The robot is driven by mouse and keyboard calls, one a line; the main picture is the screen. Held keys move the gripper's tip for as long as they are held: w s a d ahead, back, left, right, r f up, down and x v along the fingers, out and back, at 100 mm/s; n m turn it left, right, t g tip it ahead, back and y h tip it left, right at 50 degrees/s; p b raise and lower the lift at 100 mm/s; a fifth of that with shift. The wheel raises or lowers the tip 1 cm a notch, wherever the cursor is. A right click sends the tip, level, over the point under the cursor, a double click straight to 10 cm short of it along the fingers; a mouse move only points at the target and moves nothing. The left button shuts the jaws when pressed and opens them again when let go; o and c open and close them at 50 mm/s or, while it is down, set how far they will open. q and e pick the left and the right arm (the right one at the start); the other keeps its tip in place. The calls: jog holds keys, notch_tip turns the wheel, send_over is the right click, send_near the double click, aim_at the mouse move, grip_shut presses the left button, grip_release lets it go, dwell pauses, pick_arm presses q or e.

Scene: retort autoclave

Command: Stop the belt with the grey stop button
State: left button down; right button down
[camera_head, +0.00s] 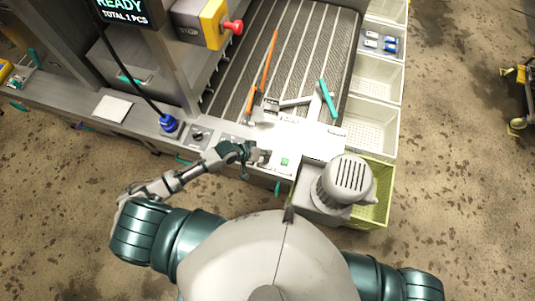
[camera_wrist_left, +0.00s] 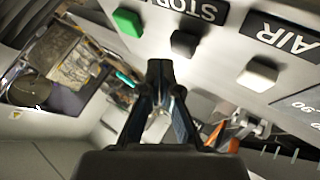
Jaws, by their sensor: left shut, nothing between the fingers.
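In the left wrist view, a dark grey button (camera_wrist_left: 185,43) sits on the pale panel beside a label that reads STOP upside down. A green button (camera_wrist_left: 128,22) is to its left and a white button (camera_wrist_left: 258,74) near the AIR label is to its right. My left gripper (camera_wrist_left: 160,68) is shut and empty, its tips just below and left of the grey button in the picture; I cannot tell whether they touch it. In the head view my left gripper (camera_head: 262,157) is over the panel, left of the green button (camera_head: 284,161). My right gripper is out of view.
The ribbed belt (camera_head: 290,50) runs beyond the panel, with orange and teal handled tools at its near end. A red knob (camera_head: 232,27) on a yellow box stands at its left. White bins (camera_head: 375,80) line its right. A grey motor housing (camera_head: 345,182) stands right of the panel.

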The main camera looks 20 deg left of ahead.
pick_arm(q)
jog(key=shift+a, duration=0.1)
notch_tip(320, 180, up, 3)
jog(key=p, duration=0.3)
jog(key=shift+r+p, duration=0.5)
jog(key=shift+r, duration=0.5)
jog(key=shift+s, duration=0.1)
